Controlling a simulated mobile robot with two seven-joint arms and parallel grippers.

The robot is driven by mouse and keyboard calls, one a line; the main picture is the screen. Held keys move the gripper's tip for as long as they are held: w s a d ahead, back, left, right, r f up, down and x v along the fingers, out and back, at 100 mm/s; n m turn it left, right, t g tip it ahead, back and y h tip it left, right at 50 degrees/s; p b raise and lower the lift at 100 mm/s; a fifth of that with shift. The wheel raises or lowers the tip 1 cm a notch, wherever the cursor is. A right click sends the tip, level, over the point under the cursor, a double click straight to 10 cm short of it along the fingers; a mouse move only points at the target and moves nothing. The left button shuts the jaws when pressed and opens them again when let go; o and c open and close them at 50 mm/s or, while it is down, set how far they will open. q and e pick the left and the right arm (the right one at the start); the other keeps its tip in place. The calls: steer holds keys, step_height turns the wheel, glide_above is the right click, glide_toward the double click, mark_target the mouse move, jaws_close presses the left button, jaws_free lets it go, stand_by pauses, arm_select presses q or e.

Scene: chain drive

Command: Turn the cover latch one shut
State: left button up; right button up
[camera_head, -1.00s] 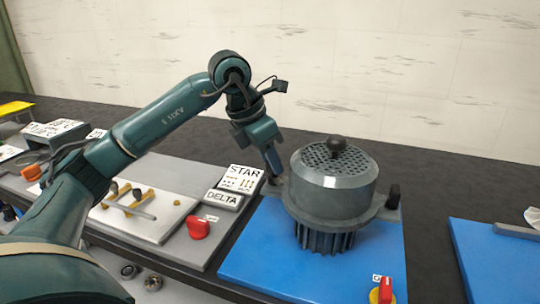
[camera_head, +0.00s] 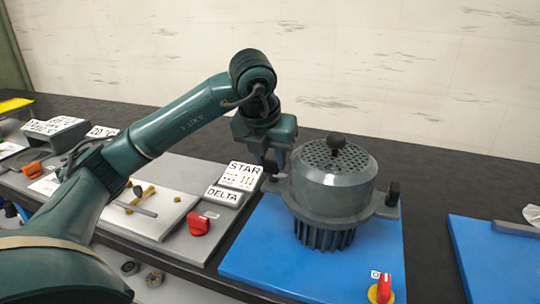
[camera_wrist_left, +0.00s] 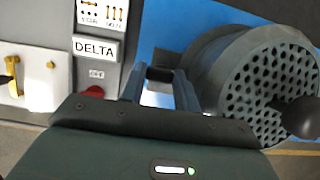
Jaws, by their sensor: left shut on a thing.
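The grey cover (camera_head: 335,185) with a perforated top and a black knob (camera_head: 336,141) sits upright on the finned motor body (camera_head: 322,236). A black latch (camera_head: 393,193) stands upright on the cover's right lug. A second dark latch (camera_wrist_left: 160,73) is at the cover's left side, mostly hidden in the head view by my gripper. My left gripper (camera_head: 276,168) reaches down there, and in the wrist view its two fingers (camera_wrist_left: 160,84) are shut on this latch, one on each side. Which latch is number one cannot be read. My right gripper is not in view.
The motor stands on a blue board (camera_head: 245,255) with a red and yellow switch (camera_head: 381,289) at its front. STAR and DELTA plates (camera_head: 223,196) and a red knob (camera_head: 199,224) lie close to the left. Another blue board (camera_head: 490,262) is at the right.

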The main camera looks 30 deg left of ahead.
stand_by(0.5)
arm_select(q)
steer(key=o, duration=1)
